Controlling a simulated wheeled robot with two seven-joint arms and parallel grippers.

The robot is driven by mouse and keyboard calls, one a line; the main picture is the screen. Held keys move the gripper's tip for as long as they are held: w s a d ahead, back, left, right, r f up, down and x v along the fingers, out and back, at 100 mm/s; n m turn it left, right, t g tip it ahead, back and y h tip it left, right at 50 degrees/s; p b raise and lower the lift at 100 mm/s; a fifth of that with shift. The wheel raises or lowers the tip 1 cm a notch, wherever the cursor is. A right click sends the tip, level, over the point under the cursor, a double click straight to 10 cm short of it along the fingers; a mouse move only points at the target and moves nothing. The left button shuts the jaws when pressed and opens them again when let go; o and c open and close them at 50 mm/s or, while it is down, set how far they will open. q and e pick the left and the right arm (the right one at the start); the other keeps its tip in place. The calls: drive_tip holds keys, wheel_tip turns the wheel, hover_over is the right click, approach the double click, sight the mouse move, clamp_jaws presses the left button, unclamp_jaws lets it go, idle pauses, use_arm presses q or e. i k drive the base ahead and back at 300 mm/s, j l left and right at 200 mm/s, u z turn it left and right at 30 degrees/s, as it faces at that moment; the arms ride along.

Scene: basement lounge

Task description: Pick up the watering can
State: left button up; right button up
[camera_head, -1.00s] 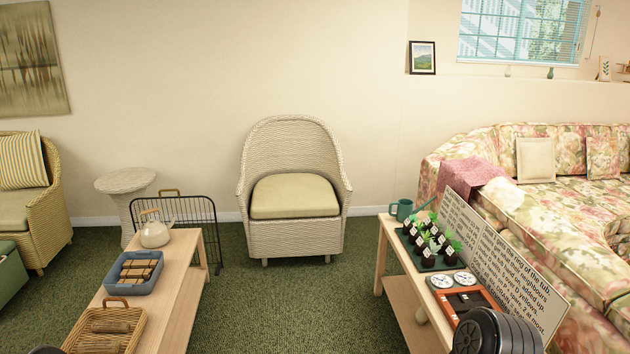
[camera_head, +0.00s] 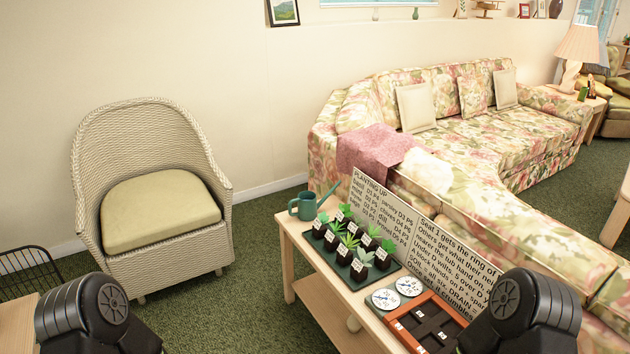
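The watering can (camera_head: 305,206) is teal green. It stands upright at the far left end of the light wooden table (camera_head: 290,233), its spout pointing up and right. It is behind the tray of potted seedlings. Dark parts of my two arms show at the bottom left and bottom right, both well in front of the can and apart from it. Neither gripper's fingers can be seen.
A dark tray (camera_head: 318,247) of labelled seedlings, white dials (camera_head: 385,299) and a brown divided box (camera_head: 462,323) fill the table. A text board (camera_head: 385,215) stands along its sofa side. A wicker chair (camera_head: 150,260) is left; green carpet (camera_head: 230,315) lies between.

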sight(308, 207)
drive_tip(key=z, duration=1.45)
drive_tip(key=u, duration=1.45)
drive_tip(key=i+j, duration=0.3)
drive_tip(key=i, duration=0.15)
drive_tip(key=i+j, duration=0.25)
drive_tip(key=i, duration=0.2)
drive_tip(key=i+j+z, duration=0.1)
drive_tip(key=z, duration=1.35)
